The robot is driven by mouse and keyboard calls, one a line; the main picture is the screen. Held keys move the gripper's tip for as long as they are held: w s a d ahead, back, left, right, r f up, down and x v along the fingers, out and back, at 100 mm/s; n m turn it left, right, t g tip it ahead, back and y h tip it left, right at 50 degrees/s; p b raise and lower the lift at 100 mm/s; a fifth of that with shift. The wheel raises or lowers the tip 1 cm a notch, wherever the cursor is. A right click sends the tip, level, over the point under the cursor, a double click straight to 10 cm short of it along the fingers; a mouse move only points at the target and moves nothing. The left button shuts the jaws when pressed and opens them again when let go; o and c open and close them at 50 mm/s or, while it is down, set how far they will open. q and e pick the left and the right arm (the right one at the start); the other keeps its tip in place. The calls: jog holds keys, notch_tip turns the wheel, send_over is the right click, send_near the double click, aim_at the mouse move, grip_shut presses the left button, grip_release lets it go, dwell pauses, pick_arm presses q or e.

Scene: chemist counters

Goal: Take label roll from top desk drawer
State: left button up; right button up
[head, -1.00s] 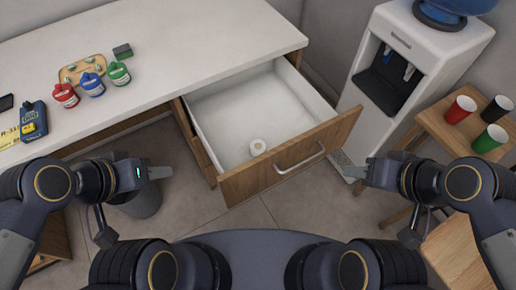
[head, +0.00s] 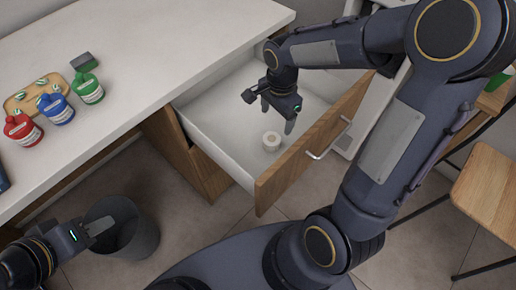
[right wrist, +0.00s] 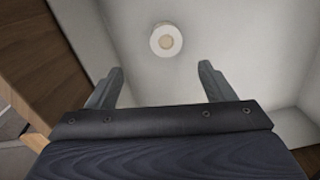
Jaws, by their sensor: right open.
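The label roll (head: 271,140) is a small white ring lying on the floor of the open top drawer (head: 222,158), near its front. It also shows in the right wrist view (right wrist: 166,40), beyond the fingertips. My right gripper (head: 277,118) is over the drawer, open and empty, pointing down just above and beside the roll. In the right wrist view its two fingers (right wrist: 161,80) are spread apart, with the roll between their lines but farther off. My left gripper (head: 100,226) is at the lower left, away from the drawer; its finger gap is not clear.
The drawer's wooden front (head: 310,150) with a metal handle (head: 330,140) stands between my body and the roll. The white desk top (head: 150,60) holds red, blue and green bottles (head: 57,108) on the left. A grey bin (head: 135,240) stands below. A wooden stool (head: 490,185) is at right.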

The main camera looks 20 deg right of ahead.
jog(key=b, duration=0.3)
send_over(272, 139)
jog(key=f, duration=0.5)
jog(key=shift+a+f, duration=0.25)
jog(key=shift+a, duration=0.05)
jog(key=f, duration=0.2)
jog(key=f+b, duration=0.1)
jog(key=f, duration=0.2)
jog(key=f+b, duration=0.1)
jog(key=f, duration=0.1)
jog(key=shift+d+f, duration=0.3)
pick_arm(q)
notch_tip(272, 139, down, 6)
jog(key=shift+w+a+f, duration=0.2)
jog(key=shift+a+f, duration=0.05)
jog(key=shift+a, duration=0.05)
pick_arm(e)
jog(key=c, duration=1.1)
